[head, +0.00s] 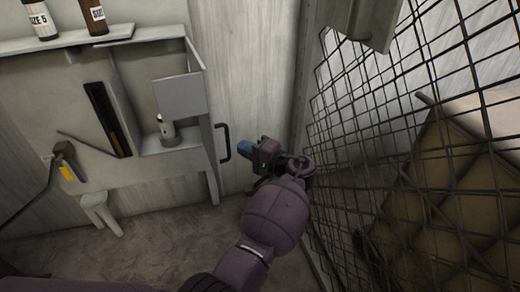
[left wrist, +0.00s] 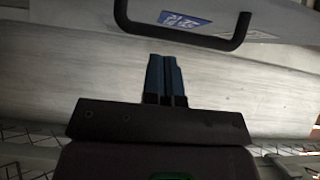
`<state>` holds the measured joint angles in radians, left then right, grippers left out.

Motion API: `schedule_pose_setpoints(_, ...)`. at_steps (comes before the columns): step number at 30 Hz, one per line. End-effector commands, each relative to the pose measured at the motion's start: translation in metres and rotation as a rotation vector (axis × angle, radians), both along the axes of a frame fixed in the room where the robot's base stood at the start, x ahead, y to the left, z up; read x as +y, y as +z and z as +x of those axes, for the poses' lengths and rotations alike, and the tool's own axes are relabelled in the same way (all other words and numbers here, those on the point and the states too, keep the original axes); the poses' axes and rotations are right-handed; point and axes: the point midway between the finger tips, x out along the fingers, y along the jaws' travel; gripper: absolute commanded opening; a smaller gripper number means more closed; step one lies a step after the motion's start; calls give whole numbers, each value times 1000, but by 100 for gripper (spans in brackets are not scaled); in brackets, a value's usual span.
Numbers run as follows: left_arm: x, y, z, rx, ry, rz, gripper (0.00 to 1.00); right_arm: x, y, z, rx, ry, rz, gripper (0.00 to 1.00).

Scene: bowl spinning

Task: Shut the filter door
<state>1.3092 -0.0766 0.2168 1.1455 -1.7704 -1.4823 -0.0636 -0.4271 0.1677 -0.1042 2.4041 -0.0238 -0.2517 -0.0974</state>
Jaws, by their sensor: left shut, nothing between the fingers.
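A grey cabinet unit (head: 50,110) stands against the wall at left in the head view. Its compartment is open, with a small white bottle-like thing (head: 166,127) inside. A black bar handle (head: 226,143) sticks out from a narrow, nearly edge-on panel (head: 206,150), which looks like the filter door standing open. In the left wrist view, the handle (left wrist: 185,42) crosses a grey panel with a blue and white label (left wrist: 184,19). My left gripper (head: 243,148) is shut and empty, its blue fingertips (left wrist: 166,57) just right of the handle and apart from it. My right gripper is not in view.
A wire mesh fence (head: 375,110) rises close to the right of my left arm, with a brown padded panel (head: 450,200) behind it. Bottles (head: 95,16) stand on the shelf (head: 65,40) above the unit. The floor (head: 140,245) below is clear.

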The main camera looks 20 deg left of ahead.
Motion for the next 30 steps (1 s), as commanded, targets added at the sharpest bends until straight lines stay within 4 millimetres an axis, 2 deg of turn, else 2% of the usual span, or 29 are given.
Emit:
schedule_pose_setpoints(6,12,1,-7,-1,0,1,0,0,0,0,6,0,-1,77)
schedule_pose_setpoints(21,13,1,-8,-1,-8,1,0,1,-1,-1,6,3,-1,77)
schedule_pose_setpoints(30,19,6,-15,-6,-83,2,0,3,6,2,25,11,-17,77)
